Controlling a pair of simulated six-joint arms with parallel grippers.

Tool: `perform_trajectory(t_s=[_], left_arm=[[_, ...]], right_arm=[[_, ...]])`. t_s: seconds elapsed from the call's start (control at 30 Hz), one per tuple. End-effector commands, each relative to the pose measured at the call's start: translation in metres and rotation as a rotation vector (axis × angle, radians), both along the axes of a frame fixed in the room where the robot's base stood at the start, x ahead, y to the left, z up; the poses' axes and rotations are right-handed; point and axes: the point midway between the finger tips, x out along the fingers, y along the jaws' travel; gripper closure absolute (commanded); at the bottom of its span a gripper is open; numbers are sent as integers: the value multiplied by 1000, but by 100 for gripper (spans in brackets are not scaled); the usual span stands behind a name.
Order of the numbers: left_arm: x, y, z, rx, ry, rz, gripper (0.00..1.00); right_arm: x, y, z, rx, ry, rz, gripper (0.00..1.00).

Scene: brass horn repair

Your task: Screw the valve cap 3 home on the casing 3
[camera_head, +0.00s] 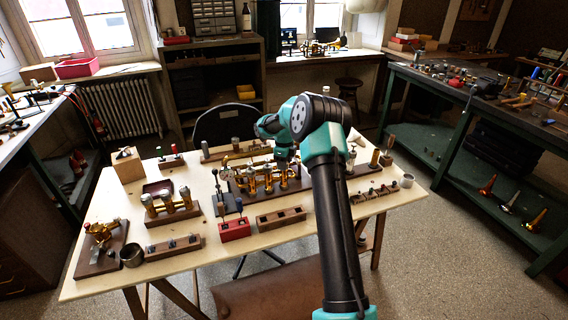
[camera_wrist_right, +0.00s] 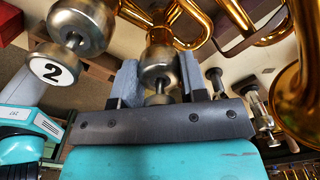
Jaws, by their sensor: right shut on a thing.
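My right gripper (camera_wrist_right: 159,84) is shut on a silver, rounded valve cap (camera_wrist_right: 158,62), taken as valve cap 3, with a small stem and button on the near side. The cap lies in line with a brass casing (camera_wrist_right: 159,36), taken as casing 3; cap and casing seem to meet, but the thread is hidden. Left of it in the wrist view is another silver cap (camera_wrist_right: 82,22) with a white disc marked 2 (camera_wrist_right: 52,69). In the head view the brass horn valve section (camera_head: 268,180) stands on a wooden block at the table's middle, partly behind my right arm. My left gripper is not in view.
Brass tubing and a large bell (camera_wrist_right: 300,90) crowd the right side in the wrist view.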

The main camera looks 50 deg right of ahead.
Motion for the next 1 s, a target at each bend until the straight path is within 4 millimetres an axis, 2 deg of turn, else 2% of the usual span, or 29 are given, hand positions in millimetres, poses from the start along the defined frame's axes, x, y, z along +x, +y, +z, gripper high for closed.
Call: perform_trajectory(t_s=[0.4, 0.67, 0.7, 1.0], left_arm=[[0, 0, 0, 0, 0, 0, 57], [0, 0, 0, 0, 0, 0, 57], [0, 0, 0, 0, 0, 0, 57], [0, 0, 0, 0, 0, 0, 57]], right_arm=[[0, 0, 0, 0, 0, -363, 89], [0, 0, 0, 0, 0, -394, 89], [0, 0, 0, 0, 0, -393, 59], [0, 0, 0, 0, 0, -392, 31]])
